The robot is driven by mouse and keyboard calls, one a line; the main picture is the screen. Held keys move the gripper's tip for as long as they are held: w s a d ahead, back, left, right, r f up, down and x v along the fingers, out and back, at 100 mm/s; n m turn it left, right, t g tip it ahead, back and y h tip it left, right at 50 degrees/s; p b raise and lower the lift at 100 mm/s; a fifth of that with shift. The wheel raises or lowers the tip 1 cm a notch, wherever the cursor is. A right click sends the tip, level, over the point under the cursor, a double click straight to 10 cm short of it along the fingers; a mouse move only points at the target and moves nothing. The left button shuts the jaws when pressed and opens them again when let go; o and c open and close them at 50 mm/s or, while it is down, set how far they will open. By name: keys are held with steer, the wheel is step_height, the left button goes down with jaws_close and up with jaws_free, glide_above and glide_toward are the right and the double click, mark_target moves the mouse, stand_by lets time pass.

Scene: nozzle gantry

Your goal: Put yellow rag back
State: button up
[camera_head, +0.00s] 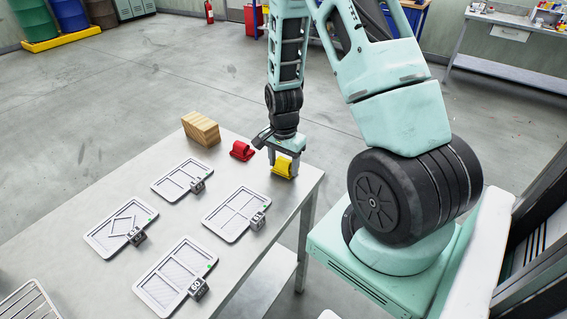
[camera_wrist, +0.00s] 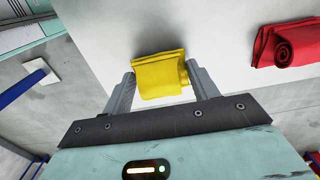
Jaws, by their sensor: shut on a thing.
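The yellow rag (camera_head: 283,167) is a small folded roll near the far right corner of the metal table (camera_head: 145,243). My gripper (camera_head: 284,172) points down at it and is shut on it. In the wrist view the yellow rag (camera_wrist: 160,75) sits between the two grey fingers of my gripper (camera_wrist: 160,82). I cannot tell whether the rag touches the table top. A rolled red rag (camera_head: 242,151) lies just left of it on the table, and it also shows at the upper right of the wrist view (camera_wrist: 290,42).
A wooden block (camera_head: 201,129) stands at the table's far edge. Several framed trays with small black tags, one of them a tray (camera_head: 235,213) nearest the rags, lie across the table. A wire rack (camera_head: 30,302) is at the lower left. The table's right edge is close to my gripper.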

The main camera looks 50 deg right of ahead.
steer(key=shift+f, duration=0.3)
steer(key=shift+f, duration=0.1)
steer(key=o, duration=1.1)
